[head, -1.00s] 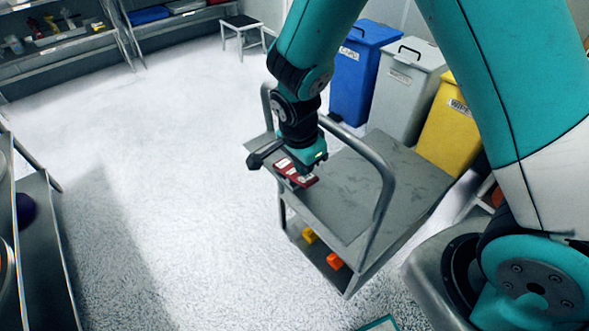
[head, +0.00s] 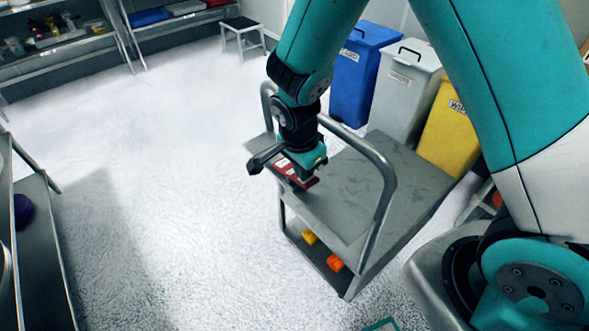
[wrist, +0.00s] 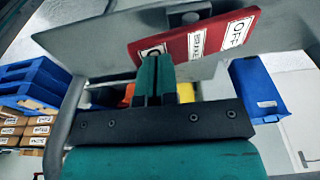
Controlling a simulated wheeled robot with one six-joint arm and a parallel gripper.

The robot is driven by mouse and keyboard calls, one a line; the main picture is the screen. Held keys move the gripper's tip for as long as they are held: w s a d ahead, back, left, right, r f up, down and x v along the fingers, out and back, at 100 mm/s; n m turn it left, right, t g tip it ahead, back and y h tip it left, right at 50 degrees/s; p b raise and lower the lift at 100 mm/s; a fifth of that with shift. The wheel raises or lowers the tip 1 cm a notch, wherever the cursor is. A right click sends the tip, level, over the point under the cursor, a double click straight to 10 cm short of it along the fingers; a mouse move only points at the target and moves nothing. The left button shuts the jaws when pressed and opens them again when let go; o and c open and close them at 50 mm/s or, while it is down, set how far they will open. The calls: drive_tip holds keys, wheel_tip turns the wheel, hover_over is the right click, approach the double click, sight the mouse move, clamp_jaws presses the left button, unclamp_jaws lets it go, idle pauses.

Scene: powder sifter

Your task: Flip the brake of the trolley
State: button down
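The trolley (head: 345,200) is a grey metal cart with tube handles, standing right of centre in the head view. Its brake (head: 292,171) is a red plate on the top near the left end. In the wrist view the brake (wrist: 196,40) shows white labels reading OFF and BRAKE, and a third label partly covered by my fingers. My gripper (wrist: 155,66) has its two teal fingers together with nothing visible between them. The fingertips are at the third label's end of the brake. I cannot tell whether they touch it. In the head view my gripper (head: 314,160) hides that end.
Blue (head: 361,70), grey (head: 405,95) and yellow (head: 447,130) bins stand behind the trolley. The handle tube (head: 385,180) rises to the right of my gripper. Yellow and orange pieces (head: 335,263) lie on the lower shelf.

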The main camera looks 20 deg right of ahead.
drive_tip(key=shift+f+b, duration=0.45)
drive_tip(key=shift+f, duration=0.2)
drive_tip(key=shift+r, duration=0.15)
drive_tip(key=shift+r+p, duration=3)
drive_tip(key=shift+r, duration=0.4)
drive_tip(key=shift+r, duration=0.15)
drive_tip(key=s+a+r+n+y, duration=0.2)
drive_tip(key=s+r+n+y, duration=0.1)
drive_tip(key=s+r+n, duration=0.6)
drive_tip(key=s+a+r+n+y, duration=0.2)
drive_tip(key=s+r+n+y, duration=0.1)
drive_tip(key=s+r+n, duration=0.6)
wheel_tip(320, 180, up, 4)
drive_tip(key=n, duration=0.3)
drive_tip(key=shift+s+a+f+n+g, duration=0.2)
drive_tip(key=shift+s+a+n+g, duration=0.05)
drive_tip(key=shift+n+g, duration=0.05)
